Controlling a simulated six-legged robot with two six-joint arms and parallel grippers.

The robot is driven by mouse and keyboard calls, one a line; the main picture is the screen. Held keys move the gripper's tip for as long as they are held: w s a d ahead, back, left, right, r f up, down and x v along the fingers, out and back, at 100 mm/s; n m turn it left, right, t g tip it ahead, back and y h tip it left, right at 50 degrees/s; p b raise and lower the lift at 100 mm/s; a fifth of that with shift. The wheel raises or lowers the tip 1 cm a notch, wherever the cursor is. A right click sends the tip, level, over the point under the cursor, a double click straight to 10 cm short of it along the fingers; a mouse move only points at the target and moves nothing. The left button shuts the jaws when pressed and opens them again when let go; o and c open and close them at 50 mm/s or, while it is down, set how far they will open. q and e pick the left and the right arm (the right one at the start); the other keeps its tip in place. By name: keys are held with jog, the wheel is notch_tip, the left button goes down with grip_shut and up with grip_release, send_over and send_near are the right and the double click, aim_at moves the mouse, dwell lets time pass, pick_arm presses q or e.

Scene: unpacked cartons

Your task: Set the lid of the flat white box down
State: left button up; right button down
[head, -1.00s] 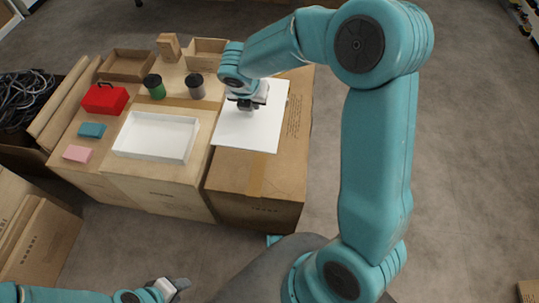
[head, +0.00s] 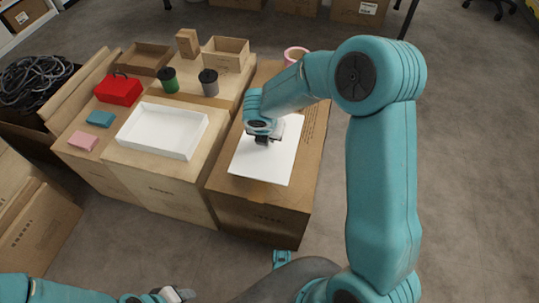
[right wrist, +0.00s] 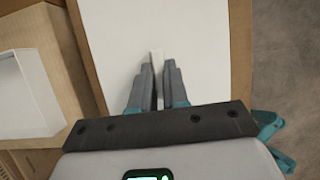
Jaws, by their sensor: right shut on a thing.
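The flat white box (head: 160,131) stands open and empty on the wooden crate left of my right arm. Its lid (head: 262,165) is a flat white sheet, level over the brown carton to the right of the box. My right gripper (head: 264,139) points down at the middle of the lid. In the right wrist view its fingers (right wrist: 158,70) are closed on a small white tab on the lid (right wrist: 195,35). I cannot tell whether the lid touches the carton or hovers just above it. My left gripper (head: 175,294) is low at the bottom edge, away from the box; its jaws are unclear.
The carton (head: 228,190) shows bare cardboard around the lid. A grey cup (head: 209,85), a green cup (head: 168,82), a red box (head: 119,90), teal and pink blocks and small open boxes stand on the crates. A pink ring-shaped thing (head: 296,54) is at the carton's far end.

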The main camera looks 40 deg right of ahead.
aim_at(269, 150)
notch_tip(269, 150, down, 7)
jog(key=b, duration=0.3)
jog(key=shift+f, duration=0.1)
jog(key=c, duration=1.1)
grip_release()
